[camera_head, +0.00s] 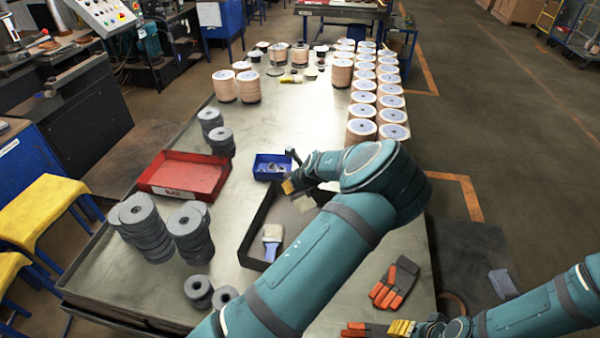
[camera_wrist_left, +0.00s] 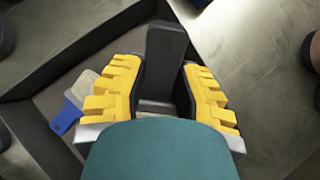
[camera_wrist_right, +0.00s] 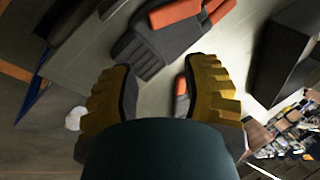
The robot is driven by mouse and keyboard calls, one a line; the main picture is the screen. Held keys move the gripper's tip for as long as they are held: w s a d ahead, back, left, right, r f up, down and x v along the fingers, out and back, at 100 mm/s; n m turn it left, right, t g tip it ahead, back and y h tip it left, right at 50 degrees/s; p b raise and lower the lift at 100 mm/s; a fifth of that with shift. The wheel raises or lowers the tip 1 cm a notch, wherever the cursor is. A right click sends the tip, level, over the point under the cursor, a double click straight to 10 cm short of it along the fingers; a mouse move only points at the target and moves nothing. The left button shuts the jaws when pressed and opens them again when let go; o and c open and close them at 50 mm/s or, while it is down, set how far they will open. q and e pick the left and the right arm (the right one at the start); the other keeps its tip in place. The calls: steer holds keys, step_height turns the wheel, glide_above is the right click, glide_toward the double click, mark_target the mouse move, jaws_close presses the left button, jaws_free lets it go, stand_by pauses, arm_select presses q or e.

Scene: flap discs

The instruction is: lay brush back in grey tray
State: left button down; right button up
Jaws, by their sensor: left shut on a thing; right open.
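My left gripper (camera_head: 290,186) is shut on a dark-handled brush (camera_wrist_left: 165,55). In the head view the brush's dark handle (camera_head: 293,156) sticks up above the fingers, and a pale end shows below them. The brush is over the far part of the dark grey tray (camera_head: 250,232); whether it touches the tray I cannot tell. Another brush, with a blue handle and pale bristles (camera_head: 272,238), lies inside the tray and also shows in the left wrist view (camera_wrist_left: 72,105). My left arm hides the tray's right part. My right gripper (camera_head: 405,328) is open and empty near the gloves.
Black-and-orange gloves (camera_head: 393,285) lie at the table's front right. A red tray (camera_head: 185,176) and a small blue bin (camera_head: 272,167) stand beyond the grey tray. Stacks of grey discs (camera_head: 146,226) stand at left, tan disc stacks (camera_head: 362,131) at the far right.

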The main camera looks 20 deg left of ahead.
arm_select(q)
steer(key=shift+f+b, duration=0.45)
steer(key=shift+f, duration=2.9)
steer(key=c, duration=0.7)
jaws_free()
steer(key=shift+d+r, duration=0.1)
steer(key=v, duration=1.1)
steer(key=shift+s+d+r, duration=0.25)
